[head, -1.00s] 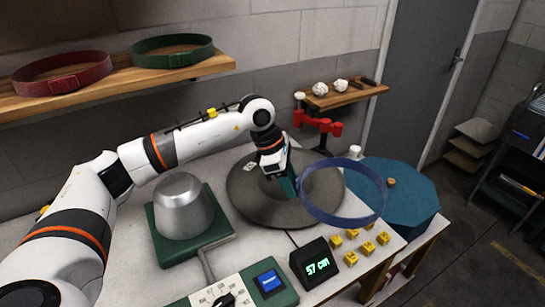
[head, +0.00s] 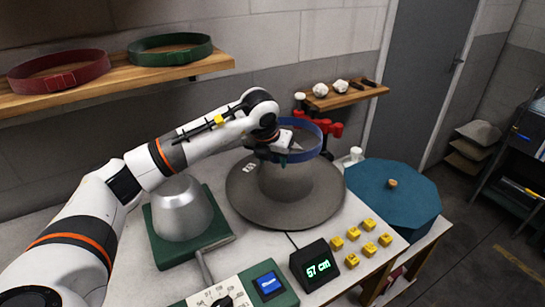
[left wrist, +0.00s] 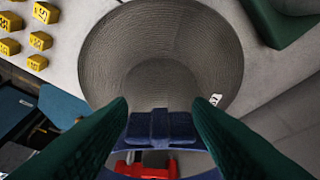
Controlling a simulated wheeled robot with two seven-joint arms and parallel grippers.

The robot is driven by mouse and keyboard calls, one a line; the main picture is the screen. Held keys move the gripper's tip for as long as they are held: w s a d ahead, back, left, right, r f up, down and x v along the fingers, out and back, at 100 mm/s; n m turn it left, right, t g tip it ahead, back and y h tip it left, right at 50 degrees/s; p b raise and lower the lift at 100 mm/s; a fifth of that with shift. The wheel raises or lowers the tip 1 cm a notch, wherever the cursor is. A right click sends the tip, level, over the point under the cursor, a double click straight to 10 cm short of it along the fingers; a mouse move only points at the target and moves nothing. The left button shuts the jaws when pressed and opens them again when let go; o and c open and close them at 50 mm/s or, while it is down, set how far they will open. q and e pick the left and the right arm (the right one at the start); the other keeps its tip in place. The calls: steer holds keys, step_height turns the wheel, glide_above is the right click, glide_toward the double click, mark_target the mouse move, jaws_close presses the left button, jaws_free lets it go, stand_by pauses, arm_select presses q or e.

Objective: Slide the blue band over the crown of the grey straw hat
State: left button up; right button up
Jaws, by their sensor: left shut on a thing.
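The grey straw hat (head: 325,207) lies brim down on the white bench, with its crown (head: 287,184) upward. In the left wrist view, the hat (left wrist: 160,40) fills the middle. My left gripper (head: 284,153) is at the upper part of the crown, shut on the blue band (head: 316,148). The band's overlapped join (left wrist: 162,126) sits between the green fingers (left wrist: 160,112) in the left wrist view. The band is held at or above the crown top. The gripper hides part of both, so I cannot tell whether the band encircles the crown.
A metal hat block (head: 181,210) stands left of the hat. Yellow cubes (head: 352,260), a "57 cm" display (head: 316,264) and a blue button (head: 268,282) are in front. A teal octagonal lid (head: 400,205) is at right. Red (head: 60,75) and green (head: 170,48) bands lie on a shelf.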

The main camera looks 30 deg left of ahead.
arm_select(q)
steer(key=b, duration=0.2)
glide_above(274, 206)
steer(key=s, duration=0.2)
steer(key=shift+f, duration=2.55)
steer(key=shift+w+d+f+b, duration=0.15)
steer(key=shift+f+b, duration=0.7)
steer(key=shift+f, duration=0.65)
steer(key=shift+w+f+b, duration=0.1)
steer(key=shift+f+b, duration=0.75)
steer(key=shift+f, duration=0.65)
steer(key=shift+f+b, duration=1.6)
steer(key=shift+f, duration=0.3)
steer(key=shift+f+b, duration=0.5)
steer(key=shift+f, duration=0.05)
steer(key=o, duration=1)
steer(key=shift+r, duration=0.1)
